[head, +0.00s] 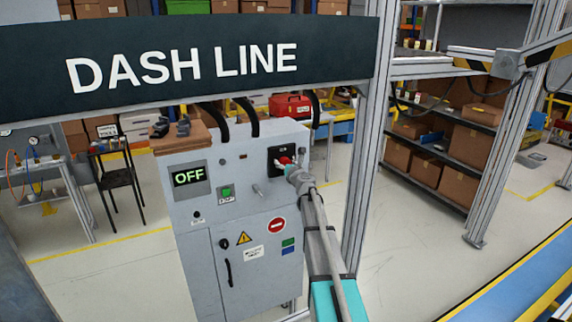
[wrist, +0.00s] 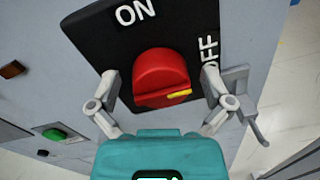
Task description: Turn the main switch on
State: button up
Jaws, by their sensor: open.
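The main switch is a red knob (wrist: 160,72) on a black plate (wrist: 95,40) marked ON at the top and OFF at the right. Its yellow mark (wrist: 180,94) lies at the lower right, on the side of OFF. My gripper (wrist: 161,84) is open, with one finger on each side of the knob; I cannot tell whether either touches it. In the head view my gripper (head: 288,168) is at the switch plate (head: 273,154) and partly covers the red knob (head: 285,160). The cabinet display (head: 189,178) reads OFF in green.
The grey cabinet (head: 205,225) also carries a green button (head: 226,192), a small lever (head: 258,190) and a black door handle (head: 228,268). A metal post (head: 365,150) stands right of my arm. The DASH LINE sign (head: 185,65) spans above.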

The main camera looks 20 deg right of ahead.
jog(key=c, duration=1.1)
jog(key=shift+n, duration=0.4)
jog(key=n, duration=0.3)
jog(key=shift+a, duration=0.1)
jog(key=n+b, duration=0.1)
jog(key=n, duration=0.3)
jog(key=shift+a+f+n+t, duration=0.1)
jog(key=shift+n+t, duration=0.2)
jog(key=n+y, duration=0.1)
jog(key=n, duration=0.4)
jog(key=shift+a+f+n+b, duration=0.1)
jog(key=shift+n+b, duration=0.2)
jog(key=n, duration=0.4)
jog(key=shift+n, duration=0.3)
jog(key=shift+f, duration=0.1)
